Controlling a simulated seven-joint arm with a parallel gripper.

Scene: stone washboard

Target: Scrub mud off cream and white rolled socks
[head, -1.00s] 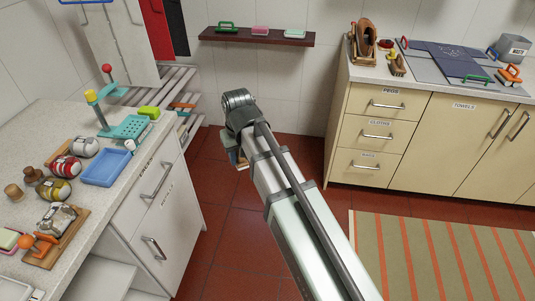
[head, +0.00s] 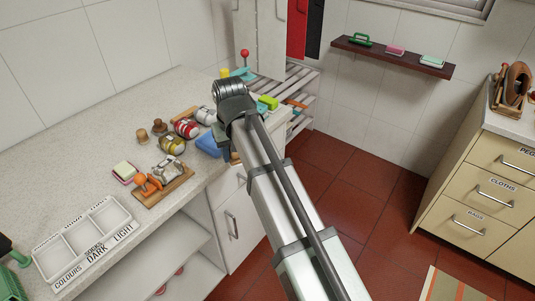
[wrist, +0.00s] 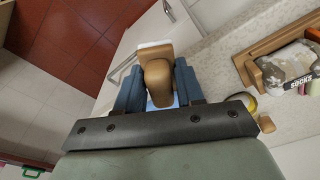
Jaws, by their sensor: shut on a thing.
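My gripper (wrist: 158,88) is shut on a wooden-handled brush (wrist: 157,72) with a pale bristle edge, held between blue fingers in the wrist view. In the head view my arm hides most of the gripper, near the counter's front edge. The muddy cream and white rolled socks (head: 170,168) lie on a wooden board (head: 178,187) with an orange knob (head: 142,181). They also show at the right of the wrist view (wrist: 288,65), in a band reading SOCKS. The brush is apart from them.
Red-striped (head: 186,128), olive (head: 170,147) and pale (head: 205,115) rolls sit behind the board, beside a blue tray (head: 208,147). A white sorting tray (head: 122,226) labelled COLOURS, DARK, LIGHT stands front left. A pink and cream sponge (head: 124,171) lies left of the board.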

